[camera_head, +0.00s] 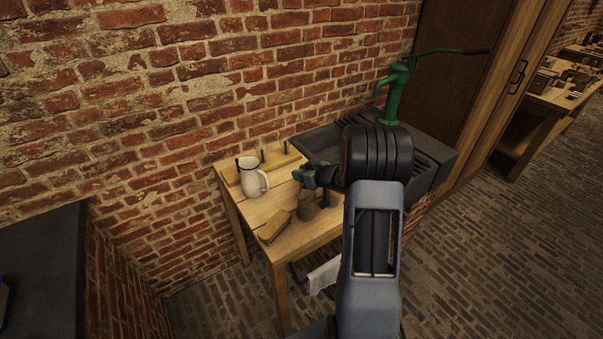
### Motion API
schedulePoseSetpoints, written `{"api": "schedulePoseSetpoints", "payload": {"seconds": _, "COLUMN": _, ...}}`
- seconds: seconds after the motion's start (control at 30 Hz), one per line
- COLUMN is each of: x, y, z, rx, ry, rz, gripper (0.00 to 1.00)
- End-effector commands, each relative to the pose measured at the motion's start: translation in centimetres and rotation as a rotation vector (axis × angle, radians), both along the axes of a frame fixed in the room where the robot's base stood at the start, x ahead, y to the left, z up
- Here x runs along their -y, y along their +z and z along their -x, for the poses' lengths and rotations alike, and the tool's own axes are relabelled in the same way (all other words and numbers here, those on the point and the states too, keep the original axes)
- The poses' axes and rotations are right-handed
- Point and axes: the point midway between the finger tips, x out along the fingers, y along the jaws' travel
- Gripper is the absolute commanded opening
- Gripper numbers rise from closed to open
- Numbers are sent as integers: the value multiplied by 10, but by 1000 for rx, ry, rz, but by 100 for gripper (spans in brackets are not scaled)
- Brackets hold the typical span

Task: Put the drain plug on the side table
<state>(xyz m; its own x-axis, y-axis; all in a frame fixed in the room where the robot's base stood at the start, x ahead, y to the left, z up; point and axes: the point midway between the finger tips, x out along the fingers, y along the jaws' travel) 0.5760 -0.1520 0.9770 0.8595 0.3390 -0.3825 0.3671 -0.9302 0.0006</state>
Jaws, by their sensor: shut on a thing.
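The wooden side table (283,249) stands against the brick wall, left of the dark stone sink (431,172). My gripper (304,180) is over the right part of the table top, close to the sink's left end. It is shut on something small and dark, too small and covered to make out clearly. I cannot tell the drain plug apart from the dark fingers. A small brown-grey pot (306,208) shows just below the gripper on the table. I cannot tell whether they touch. My arm hides part of the sink and the table's right side.
A white enamel jug (252,178) stands at the table's back left, before a wooden rack with pegs (276,158). A brown brush-like block (274,228) lies at the front. A green hand pump (394,92) rises behind the sink. A white cloth (324,275) hangs below.

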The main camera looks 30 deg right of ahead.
Motion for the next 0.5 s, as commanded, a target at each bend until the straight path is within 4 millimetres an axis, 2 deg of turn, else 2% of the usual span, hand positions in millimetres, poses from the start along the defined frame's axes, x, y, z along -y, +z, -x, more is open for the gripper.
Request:
{"api": "schedulePoseSetpoints", "payload": {"seconds": 0.03, "x": 0, "y": -2, "z": 0, "rx": 2, "ry": 0, "rz": -1, "gripper": 0}}
{"api": "schedulePoseSetpoints", "payload": {"seconds": 0.07, "x": 0, "y": -2, "z": 0, "rx": 0, "ry": 0, "rz": -1, "gripper": 32}}
{"api": "schedulePoseSetpoints", "payload": {"seconds": 0.1, "x": 0, "y": -2, "z": 0, "rx": 0, "ry": 0, "rz": -1, "gripper": 36}}
{"api": "schedulePoseSetpoints", "payload": {"seconds": 0.3, "x": 0, "y": -2, "z": 0, "rx": 0, "ry": 0, "rz": 0, "gripper": 55}}
{"api": "schedulePoseSetpoints", "payload": {"seconds": 0.5, "x": 0, "y": -1, "z": 0, "rx": 0, "ry": 0, "rz": 0, "gripper": 56}}
